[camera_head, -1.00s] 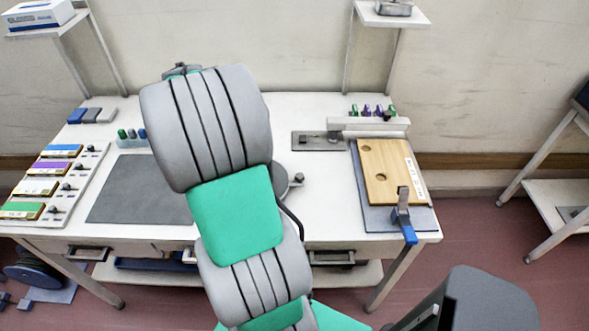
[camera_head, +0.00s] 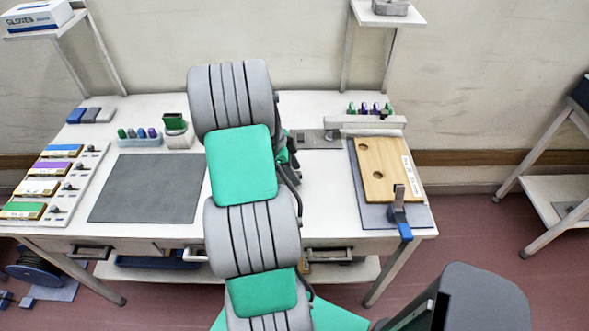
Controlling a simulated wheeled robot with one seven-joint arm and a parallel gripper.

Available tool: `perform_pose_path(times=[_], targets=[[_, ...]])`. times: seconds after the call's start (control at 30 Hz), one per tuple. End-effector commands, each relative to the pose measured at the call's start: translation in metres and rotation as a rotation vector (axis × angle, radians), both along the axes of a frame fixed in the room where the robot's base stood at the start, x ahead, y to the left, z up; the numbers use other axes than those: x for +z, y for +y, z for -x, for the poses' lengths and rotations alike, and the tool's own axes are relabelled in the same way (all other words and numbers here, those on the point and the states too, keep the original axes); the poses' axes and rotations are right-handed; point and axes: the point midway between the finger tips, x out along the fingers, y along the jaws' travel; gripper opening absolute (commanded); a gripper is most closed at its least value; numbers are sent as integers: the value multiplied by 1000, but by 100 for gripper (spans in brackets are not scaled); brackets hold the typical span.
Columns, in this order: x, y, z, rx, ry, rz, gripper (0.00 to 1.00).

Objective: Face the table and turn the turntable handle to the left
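My arm stretches up the middle of the picture over the table (camera_head: 310,215) and covers its centre. The turntable and its handle are hidden behind the arm. Dark and green parts of my arm's far end show at the arm's right edge, low over the table. The gripper's fingers cannot be made out there, so I cannot tell whether they are open or touching the handle.
A grey mat (camera_head: 147,188) lies left of my arm, with colored blocks on a white rack (camera_head: 73,185) beyond it. A green-topped block (camera_head: 174,122) stands behind the mat. A wooden board (camera_head: 384,172) with a blue-handled clamp (camera_head: 401,214) is at right.

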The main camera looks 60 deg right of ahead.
Motion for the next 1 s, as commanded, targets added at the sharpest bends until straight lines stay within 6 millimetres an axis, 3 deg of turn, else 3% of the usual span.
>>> perform_pose_path(times=[0.57,1.0], targets=[[0,0,-1,2,0,-1,0],[1,0,-1,2,0,0,0]])
